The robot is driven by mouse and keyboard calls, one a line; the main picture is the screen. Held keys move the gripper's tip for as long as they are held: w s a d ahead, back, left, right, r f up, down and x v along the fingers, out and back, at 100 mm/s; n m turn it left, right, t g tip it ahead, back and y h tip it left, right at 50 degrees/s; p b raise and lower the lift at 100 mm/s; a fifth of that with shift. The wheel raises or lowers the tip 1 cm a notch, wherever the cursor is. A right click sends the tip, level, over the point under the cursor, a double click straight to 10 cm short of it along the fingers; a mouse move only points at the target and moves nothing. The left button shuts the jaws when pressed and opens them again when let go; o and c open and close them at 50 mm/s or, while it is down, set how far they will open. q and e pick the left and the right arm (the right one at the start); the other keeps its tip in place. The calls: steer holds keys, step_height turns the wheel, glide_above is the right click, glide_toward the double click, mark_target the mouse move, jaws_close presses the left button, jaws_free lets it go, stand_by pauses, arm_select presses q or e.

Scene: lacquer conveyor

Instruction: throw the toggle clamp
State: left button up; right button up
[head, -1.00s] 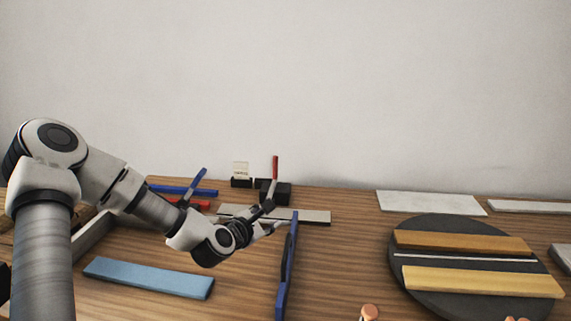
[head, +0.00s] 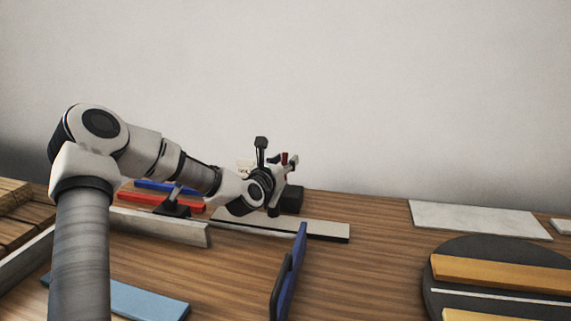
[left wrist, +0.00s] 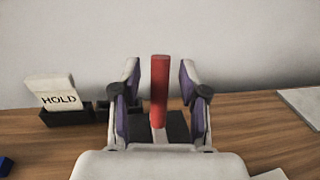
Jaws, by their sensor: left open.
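The toggle clamp has a red handle (left wrist: 159,92) standing upright from a dark base (left wrist: 176,127) in the left wrist view. In the head view its base (head: 293,199) sits at the back of the table, and only a little of the red handle (head: 284,157) shows. My left gripper (head: 278,163) is open at the clamp. In the left wrist view its two fingers stand on either side of the handle, with gaps on both sides. The handle's lower end is partly hidden by the gripper body. My right gripper is out of view.
A HOLD card (left wrist: 59,99) stands in a black holder left of the clamp. A flat pale strip (head: 290,228) lies in front of it. A blue upright piece (head: 289,275) stands nearer. A dark round plate (head: 438,300) with yellow bars is at right.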

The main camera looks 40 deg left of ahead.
arm_select(q)
steer(key=shift+w, duration=0.15)
jaws_close()
steer(key=shift+r, duration=0.1)
